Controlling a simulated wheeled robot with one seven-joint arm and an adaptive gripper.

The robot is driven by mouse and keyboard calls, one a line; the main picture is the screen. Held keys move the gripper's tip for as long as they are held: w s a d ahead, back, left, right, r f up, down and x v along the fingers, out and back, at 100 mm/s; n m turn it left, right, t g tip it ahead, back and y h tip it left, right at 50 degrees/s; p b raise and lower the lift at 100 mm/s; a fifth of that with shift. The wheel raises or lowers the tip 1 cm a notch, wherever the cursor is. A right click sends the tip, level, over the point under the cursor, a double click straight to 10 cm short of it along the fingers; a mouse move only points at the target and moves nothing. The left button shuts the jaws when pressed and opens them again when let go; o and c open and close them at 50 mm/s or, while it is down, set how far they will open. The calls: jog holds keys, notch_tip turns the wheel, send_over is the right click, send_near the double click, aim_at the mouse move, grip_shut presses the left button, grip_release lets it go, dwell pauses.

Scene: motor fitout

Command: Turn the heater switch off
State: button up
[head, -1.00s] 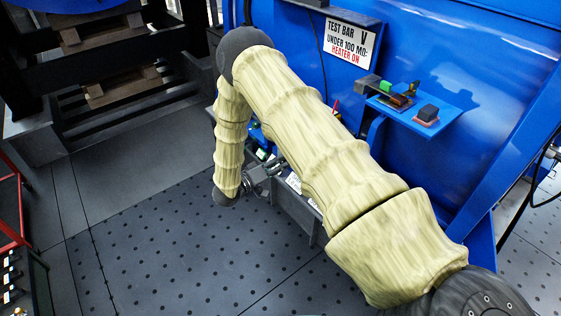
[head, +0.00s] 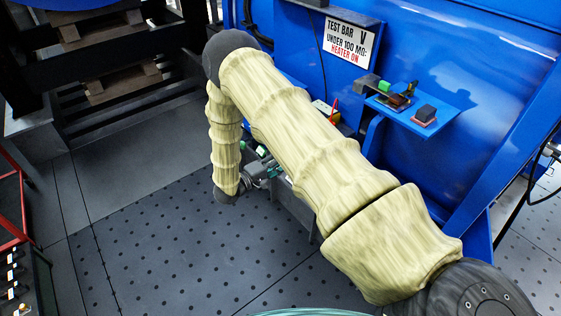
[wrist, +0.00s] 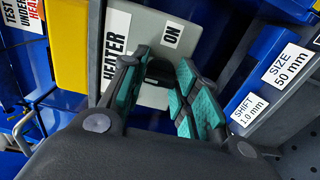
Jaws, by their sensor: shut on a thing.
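The heater switch is a dark handle (wrist: 159,73) on a light grey box (wrist: 146,27) in the wrist view. The box carries a "HEATER" label (wrist: 115,50) on its left and an "ON" label (wrist: 172,34) at upper right. My gripper (wrist: 162,62) has its teal-padded fingers on either side of the handle and is shut on it. Part of the handle and the lower box are hidden by the fingers. In the head view my arm hides the switch; only part of my gripper (head: 266,170) shows low beside the blue machine.
A sign reading "HEATER ON" (head: 349,40) is on the blue machine (head: 420,45). A blue shelf (head: 440,106) holds small parts. A yellow block (wrist: 68,45) sits left of the switch box, with "SIZE 50 mm" (wrist: 287,65) and "SHIFT" labels right. The dotted floor (head: 150,240) is clear.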

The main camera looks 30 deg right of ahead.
dwell(0.4)
jog(key=o, duration=1)
jog(key=a, duration=1.2)
jog(key=shift+s, duration=0.4)
